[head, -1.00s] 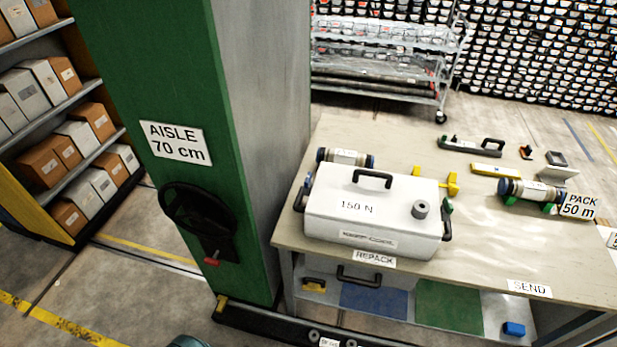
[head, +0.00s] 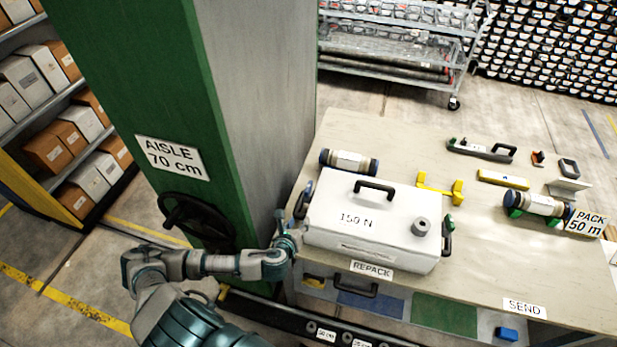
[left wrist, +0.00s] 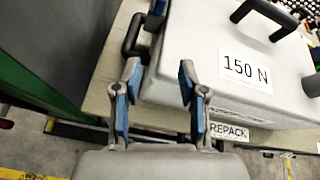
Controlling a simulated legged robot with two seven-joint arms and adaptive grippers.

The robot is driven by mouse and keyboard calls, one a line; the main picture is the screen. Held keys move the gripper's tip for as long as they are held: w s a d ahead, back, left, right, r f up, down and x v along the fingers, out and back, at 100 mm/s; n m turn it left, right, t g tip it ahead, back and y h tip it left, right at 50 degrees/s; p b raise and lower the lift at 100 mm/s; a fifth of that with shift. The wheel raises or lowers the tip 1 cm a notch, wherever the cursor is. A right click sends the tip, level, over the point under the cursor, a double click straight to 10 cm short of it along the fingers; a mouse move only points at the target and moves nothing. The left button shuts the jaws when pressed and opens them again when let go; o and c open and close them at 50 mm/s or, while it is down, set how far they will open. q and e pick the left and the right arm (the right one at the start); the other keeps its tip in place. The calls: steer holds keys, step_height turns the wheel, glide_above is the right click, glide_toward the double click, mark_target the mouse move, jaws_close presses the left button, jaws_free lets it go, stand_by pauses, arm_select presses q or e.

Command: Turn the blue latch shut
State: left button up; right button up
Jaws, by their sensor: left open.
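The white box (head: 365,224) marked 150 N sits on the table's near left part. A small blue latch (head: 308,189) shows at its left end, above the black side handle (head: 300,206). In the left wrist view a blue piece, seemingly this latch (left wrist: 159,8), is at the top edge, partly cut off; how far it is turned I cannot tell. My left gripper (head: 292,232) is at the box's near left corner. In the left wrist view its blue-padded fingers (left wrist: 160,82) are open and empty, short of the latch. My right gripper is not in view.
A green pillar (head: 125,90) with a black handwheel (head: 190,220) stands close left of the table (head: 480,262), beside my left arm. A green latch (head: 449,221) is at the box's right end. Core tubes and yellow parts lie behind and right. The table's front right is mostly clear.

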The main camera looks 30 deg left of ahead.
mark_target(308, 188)
arm_select(q)
step_height(308, 188, up, 5)
steer(key=a+m+t, duration=0.1)
steer(key=m, duration=0.3)
steer(key=shift+n, duration=0.3)
steer(key=x, duration=0.5)
steer(key=p+x, duration=0.1)
steer(key=x, duration=0.5)
steer(key=p+x, duration=0.1)
steer(key=x, duration=0.5)
steer(key=shift+a+f, duration=0.1)
steer(key=shift+a, duration=0.2)
steer(key=shift+w+f, duration=0.1)
steer(key=shift+w, duration=0.05)
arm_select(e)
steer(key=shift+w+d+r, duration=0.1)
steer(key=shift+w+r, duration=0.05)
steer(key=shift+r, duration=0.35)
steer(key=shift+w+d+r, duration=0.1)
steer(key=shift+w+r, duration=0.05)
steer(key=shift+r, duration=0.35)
arm_select(q)
steer(key=shift+a, duration=0.1)
